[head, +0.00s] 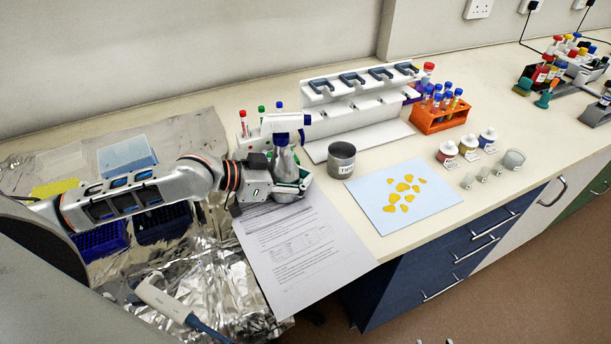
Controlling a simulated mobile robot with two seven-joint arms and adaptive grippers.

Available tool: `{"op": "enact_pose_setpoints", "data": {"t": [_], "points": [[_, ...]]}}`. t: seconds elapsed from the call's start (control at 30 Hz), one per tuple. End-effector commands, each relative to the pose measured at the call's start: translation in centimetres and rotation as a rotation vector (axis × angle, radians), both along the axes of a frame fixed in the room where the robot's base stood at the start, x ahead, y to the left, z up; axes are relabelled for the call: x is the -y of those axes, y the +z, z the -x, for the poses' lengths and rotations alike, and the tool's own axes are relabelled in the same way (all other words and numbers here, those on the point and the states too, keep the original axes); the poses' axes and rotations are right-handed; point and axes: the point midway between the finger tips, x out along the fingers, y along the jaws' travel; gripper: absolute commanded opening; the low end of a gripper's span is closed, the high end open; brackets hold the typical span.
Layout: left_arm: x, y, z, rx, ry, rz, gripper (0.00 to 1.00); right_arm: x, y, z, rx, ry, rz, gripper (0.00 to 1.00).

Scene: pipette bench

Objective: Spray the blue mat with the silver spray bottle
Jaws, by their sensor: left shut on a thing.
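The silver spray bottle (284,162) has a white and dark blue spray head and stands upright at the near side of the bench. My left gripper (289,188) is shut around its lower part, which the fingers partly hide. The nozzle end points right. The light blue mat (432,205) lies flat to the right of the bottle, with a gap between them. Several yellow patches (404,187) are on the mat.
A grey tin (341,158) stands between bottle and mat. A white pipette rack (365,118) and an orange tube rack (440,118) stand behind. Small labelled jars (468,147) are right of the mat. Printed paper (300,250) and crumpled foil (235,290) lie in front.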

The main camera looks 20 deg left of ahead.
Motion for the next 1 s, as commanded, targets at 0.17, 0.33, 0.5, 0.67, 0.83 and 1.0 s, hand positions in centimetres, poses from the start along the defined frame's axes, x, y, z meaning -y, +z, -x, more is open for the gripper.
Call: {"op": "enact_pose_setpoints", "data": {"t": [0.17, 0.33, 0.5, 0.67, 0.83, 1.0], "points": [[0.04, 0.31, -0.06, 0.004, 0.000, 0.003, 0.00, 0.01, 0.31, -0.10, 0.005, 0.000, 0.000, 0.40], [0.03, 0.30, -0.06, 0.004, 0.000, 0.003, 0.00, 0.14, 0.19, -0.02, 0.003, -0.001, 0.001, 0.40], [0.03, 0.16, -0.07, 0.004, 0.001, 0.002, 0.00, 0.25, -0.13, 0.12, -0.003, -0.002, 0.004, 0.40], [0.03, -0.05, -0.07, 0.004, 0.000, 0.003, 0.00, 0.31, -0.46, 0.27, -0.009, -0.002, 0.005, 0.40], [0.03, -0.25, -0.08, 0.004, 0.000, 0.003, 0.00, 0.34, -0.60, 0.32, -0.011, -0.002, 0.006, 0.40], [0.03, -0.33, -0.06, 0.003, 0.000, 0.002, 0.57, 0.34, -0.59, 0.31, -0.009, -0.003, 0.006, 0.40]]}}
